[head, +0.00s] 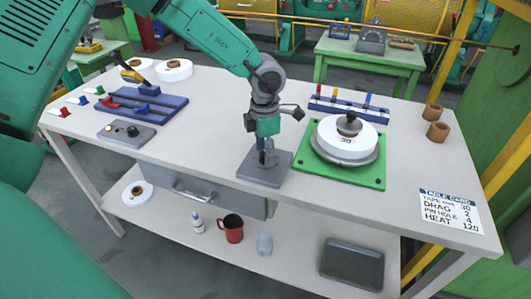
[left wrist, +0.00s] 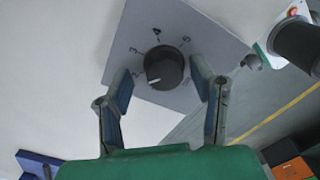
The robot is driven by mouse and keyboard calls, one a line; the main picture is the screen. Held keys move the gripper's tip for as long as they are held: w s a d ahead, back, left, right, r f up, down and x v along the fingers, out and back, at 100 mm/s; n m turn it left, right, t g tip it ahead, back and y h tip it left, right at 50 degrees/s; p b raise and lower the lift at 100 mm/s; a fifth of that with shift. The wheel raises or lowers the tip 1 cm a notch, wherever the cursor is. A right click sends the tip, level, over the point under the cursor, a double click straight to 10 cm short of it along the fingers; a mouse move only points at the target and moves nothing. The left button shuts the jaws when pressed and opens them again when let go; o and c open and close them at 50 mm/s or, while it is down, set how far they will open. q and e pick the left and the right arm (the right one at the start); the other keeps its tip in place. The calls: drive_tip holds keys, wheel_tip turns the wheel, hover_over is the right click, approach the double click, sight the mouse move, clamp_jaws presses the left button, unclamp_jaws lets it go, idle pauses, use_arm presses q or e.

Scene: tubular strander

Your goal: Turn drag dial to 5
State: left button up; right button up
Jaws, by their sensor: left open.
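The drag dial is a round black knob (left wrist: 164,67) with a white pointer line, on a grey plate (left wrist: 195,25) with small marks around it. In the head view my left gripper (head: 267,157) points down over the grey block (head: 262,177), hiding the knob. My right gripper is not in view.
A green board (head: 370,177) with a white round disc (head: 338,146) lies to the right. A blue rack (head: 349,109) stands behind it. A card (head: 449,211) reads DRAG 2. A grey switch box (head: 126,133) and blue tray (head: 160,108) are on the left.

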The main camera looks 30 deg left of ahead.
use_arm(q)
drive_tip(key=shift+d+f, duration=0.1)
drive_tip(key=shift+f, duration=0.05)
drive_tip(key=shift+d, duration=0.3)
drive_tip(key=c, duration=1.2)
drive_tip(key=shift+o, duration=0.3)
drive_tip(key=shift+a, duration=0.1)
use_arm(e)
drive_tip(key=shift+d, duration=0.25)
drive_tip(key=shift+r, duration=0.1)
